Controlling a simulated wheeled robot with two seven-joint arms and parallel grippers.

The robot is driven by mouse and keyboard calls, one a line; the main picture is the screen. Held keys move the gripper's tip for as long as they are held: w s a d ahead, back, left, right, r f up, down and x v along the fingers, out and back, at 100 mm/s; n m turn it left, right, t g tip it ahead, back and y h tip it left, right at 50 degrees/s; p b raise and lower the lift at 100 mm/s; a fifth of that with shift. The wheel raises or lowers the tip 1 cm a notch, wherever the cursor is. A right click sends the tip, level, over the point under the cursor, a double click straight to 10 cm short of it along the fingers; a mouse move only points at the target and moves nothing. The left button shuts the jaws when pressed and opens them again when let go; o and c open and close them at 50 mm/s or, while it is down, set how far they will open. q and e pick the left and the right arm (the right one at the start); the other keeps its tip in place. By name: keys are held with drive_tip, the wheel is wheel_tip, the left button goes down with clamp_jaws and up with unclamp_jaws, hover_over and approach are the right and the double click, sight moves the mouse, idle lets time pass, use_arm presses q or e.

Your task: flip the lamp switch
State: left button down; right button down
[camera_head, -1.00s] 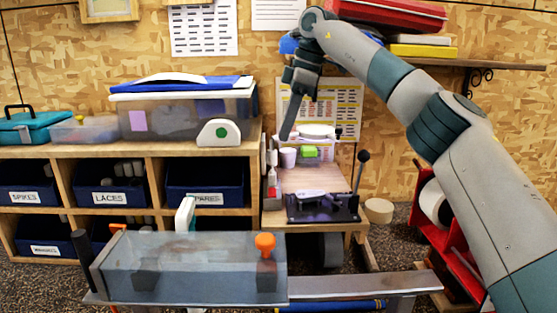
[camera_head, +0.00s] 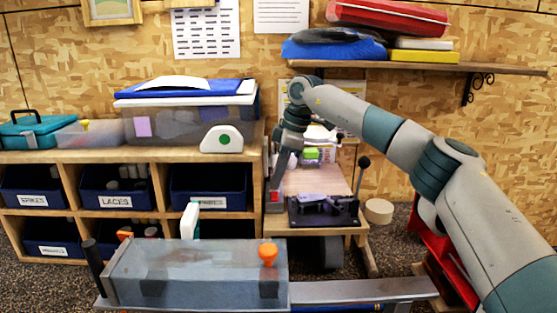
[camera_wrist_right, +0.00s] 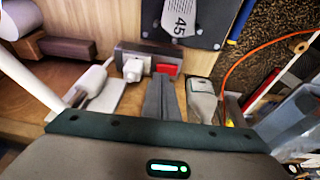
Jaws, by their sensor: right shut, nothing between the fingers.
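A red rocker switch (camera_wrist_right: 168,69) sits on a dark power strip (camera_wrist_right: 122,57) on the wooden bench, with a white plug (camera_wrist_right: 132,70) beside it. The red switch also shows in the head view (camera_head: 275,197) at the bench's left edge. My right gripper (camera_wrist_right: 161,82) is shut and empty, its fingertips close to the red switch; I cannot tell whether they touch. In the head view the right gripper (camera_head: 277,184) points down over the bench's left side. The lamp itself cannot be made out for certain. My left gripper is out of view.
A grey bottle-like object (camera_wrist_right: 203,98) stands just right of the fingers in the wrist view. A white block with a cord (camera_wrist_right: 97,86) lies to their left. A black clamp plate (camera_head: 322,212) sits at the bench front. Cubby shelves (camera_head: 160,156) stand left, a wall shelf (camera_head: 500,66) above.

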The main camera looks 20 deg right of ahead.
drive_tip(key=shift+w+f, duration=0.1)
drive_tip(key=shift+f, duration=0.4)
